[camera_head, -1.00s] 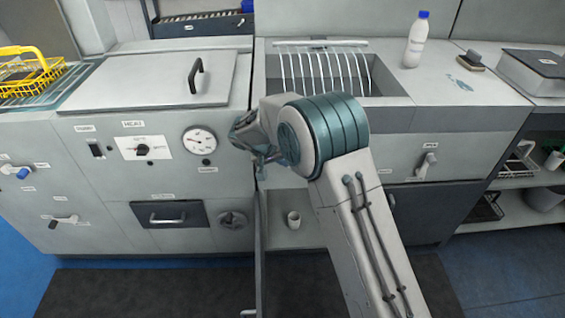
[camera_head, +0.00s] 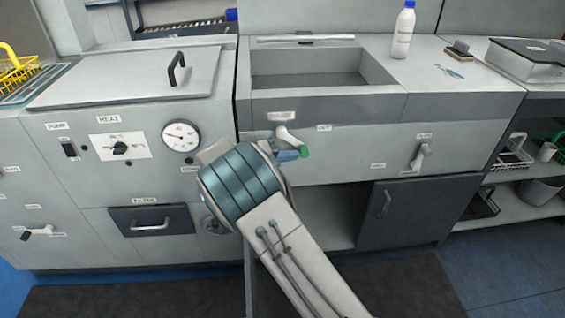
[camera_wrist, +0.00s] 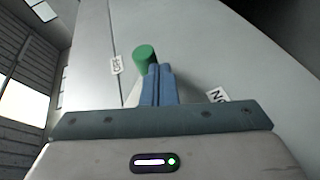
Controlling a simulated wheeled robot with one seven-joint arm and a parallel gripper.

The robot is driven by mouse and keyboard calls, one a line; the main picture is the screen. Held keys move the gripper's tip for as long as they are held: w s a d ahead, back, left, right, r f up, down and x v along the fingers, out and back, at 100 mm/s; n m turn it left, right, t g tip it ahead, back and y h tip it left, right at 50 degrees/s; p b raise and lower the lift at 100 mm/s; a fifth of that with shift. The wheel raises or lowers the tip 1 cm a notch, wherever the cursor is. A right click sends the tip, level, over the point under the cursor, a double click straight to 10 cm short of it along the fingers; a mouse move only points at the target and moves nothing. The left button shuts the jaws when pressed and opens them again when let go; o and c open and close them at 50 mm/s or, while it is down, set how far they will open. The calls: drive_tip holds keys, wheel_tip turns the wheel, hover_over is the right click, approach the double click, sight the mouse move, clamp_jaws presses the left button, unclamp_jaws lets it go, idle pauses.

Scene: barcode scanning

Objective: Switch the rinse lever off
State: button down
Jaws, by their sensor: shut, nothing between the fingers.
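The rinse lever (camera_head: 289,136) is on the front panel below the basin. It has a pale arm and a green tip (camera_head: 304,151), and it slants down to the right. In the wrist view the green tip (camera_wrist: 145,53) is near the OFF label (camera_wrist: 117,65), and the ON label (camera_wrist: 217,95) is on the other side. My gripper (camera_head: 291,155) is shut and empty, its blue fingers (camera_wrist: 158,84) right beside the green tip. Whether they touch it I cannot tell. The OFF label (camera_head: 323,127) also shows right of the lever in the head view.
The basin (camera_head: 320,82) above the lever shows no streaks. A second lever (camera_head: 420,156) is further right on the panel. A dark cupboard door (camera_head: 410,212) is below it. A bottle (camera_head: 403,30) stands on the counter. A dial gauge (camera_head: 181,136) is to the left.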

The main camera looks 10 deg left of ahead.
drive_tip(key=h, duration=0.1)
drive_tip(key=d+n+t+h, duration=0.1)
drive_tip(key=d+r+t+h+b, duration=0.1)
drive_tip(key=shift+w+n, duration=0.25)
drive_tip(key=shift+n, duration=0.05)
drive_tip(key=shift+w+d+r+n+t+h, duration=0.1)
drive_tip(key=shift+d+r+n+t+h, duration=0.25)
drive_tip(key=shift+t+h, duration=0.35)
drive_tip(key=shift+w+d+r+n+t+h, duration=0.1)
drive_tip(key=shift+d+r+n+t+h, duration=0.1)
drive_tip(key=shift+r+n+t+h, duration=0.35)
drive_tip(key=shift+f+t, duration=0.15)
drive_tip(key=shift+t, duration=0.1)
wheel_tip(320, 180, down, 4)
drive_tip(key=b, duration=0.3)
drive_tip(key=p, duration=0.2)
approach(301, 152)
drive_tip(key=shift+s+a+f, duration=0.1)
drive_tip(key=shift+a+f, duration=0.75)
drive_tip(key=shift+f, duration=0.3)
